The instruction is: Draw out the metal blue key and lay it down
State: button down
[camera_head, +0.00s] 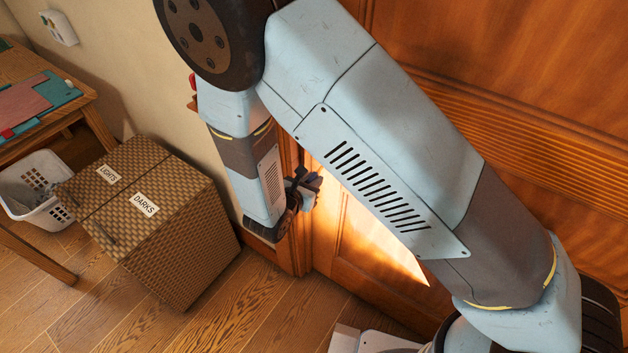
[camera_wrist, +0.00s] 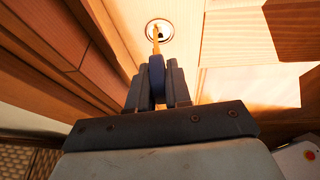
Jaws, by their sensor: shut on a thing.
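In the wrist view the blue key (camera_wrist: 157,75) is between the two fingers of my gripper (camera_wrist: 157,92), which is shut on its blue head. The key's yellowish shaft (camera_wrist: 155,38) reaches up to a round keyhole plate (camera_wrist: 159,31) on a light wooden panel. I cannot tell how deep the tip sits in the hole. In the head view my gripper (camera_head: 308,185) is at the wooden door (camera_head: 375,240), low beside its left frame. My arm covers much of the door there, and the key is not visible in that view.
A wicker hamper (camera_head: 165,225) labelled lights and darks stands left of the door. A white laundry basket (camera_head: 42,190) is under a wooden table (camera_head: 75,85) at the far left. The wooden floor (camera_head: 250,310) in front of the hamper is bare.

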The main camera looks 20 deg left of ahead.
jog(key=shift+s, duration=0.15)
jog(key=shift+s+a, duration=0.2)
jog(key=shift+s, duration=0.7)
jog(key=shift+s+a, duration=0.2)
jog(key=shift+s, duration=0.7)
